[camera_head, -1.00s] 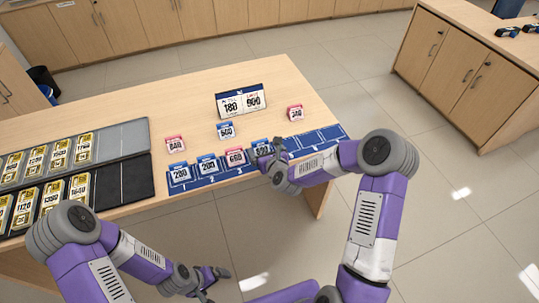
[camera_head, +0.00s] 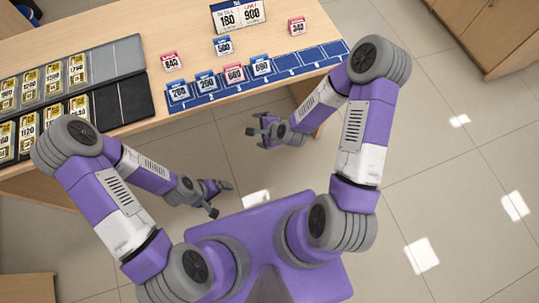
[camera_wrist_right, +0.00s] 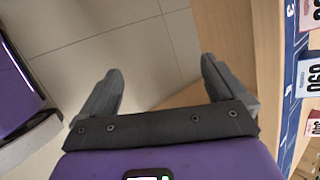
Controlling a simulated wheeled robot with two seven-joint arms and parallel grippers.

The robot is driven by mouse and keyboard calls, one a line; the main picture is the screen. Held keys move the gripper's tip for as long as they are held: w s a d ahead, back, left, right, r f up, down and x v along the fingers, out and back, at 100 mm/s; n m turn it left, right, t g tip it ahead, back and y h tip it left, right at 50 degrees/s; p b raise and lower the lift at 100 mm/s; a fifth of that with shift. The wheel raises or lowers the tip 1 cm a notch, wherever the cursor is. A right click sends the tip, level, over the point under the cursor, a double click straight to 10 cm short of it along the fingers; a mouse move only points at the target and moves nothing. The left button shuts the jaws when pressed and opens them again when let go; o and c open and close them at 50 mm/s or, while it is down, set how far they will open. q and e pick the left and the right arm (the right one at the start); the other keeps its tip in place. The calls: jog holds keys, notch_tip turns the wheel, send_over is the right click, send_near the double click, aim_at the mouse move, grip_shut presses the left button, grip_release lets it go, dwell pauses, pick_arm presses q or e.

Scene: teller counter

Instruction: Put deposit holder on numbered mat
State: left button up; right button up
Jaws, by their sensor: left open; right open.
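The blue numbered mat (camera_head: 312,56) lies along the table's front edge. Two blue deposit holders (camera_head: 179,91) (camera_head: 207,83), a red one (camera_head: 234,74) and another blue one (camera_head: 261,66) stand in a row on its left and middle slots; its right slots are bare. A red holder (camera_head: 171,62), a blue holder (camera_head: 222,46) and another red holder (camera_head: 296,26) stand on the table behind the mat. My right gripper (camera_head: 258,138) is open and empty, in front of the table edge and apart from the holders. My left gripper (camera_head: 221,198) is open and empty over the floor.
A sign board (camera_head: 238,15) with two numbers stands at the back. Dark and grey trays (camera_head: 123,98) with several yellow-labelled cards lie on the left of the wooden table (camera_head: 150,40). A wooden cabinet (camera_head: 470,30) is at the upper right. Floor is clear in front.

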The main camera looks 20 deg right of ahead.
jog(key=s+a+f+n+g, duration=0.1)
jog(key=s+f+n+g, duration=0.2)
jog(key=s+n, duration=0.4)
jog(key=s+f+n+g, duration=0.3)
jog(key=s+f+n, duration=0.1)
jog(key=s+n, duration=0.4)
jog(key=shift+s+a+f+n+g+y, duration=0.15)
jog(key=shift+s+a+n+g+y, duration=0.15)
jog(key=shift+a+n+g, duration=0.1)
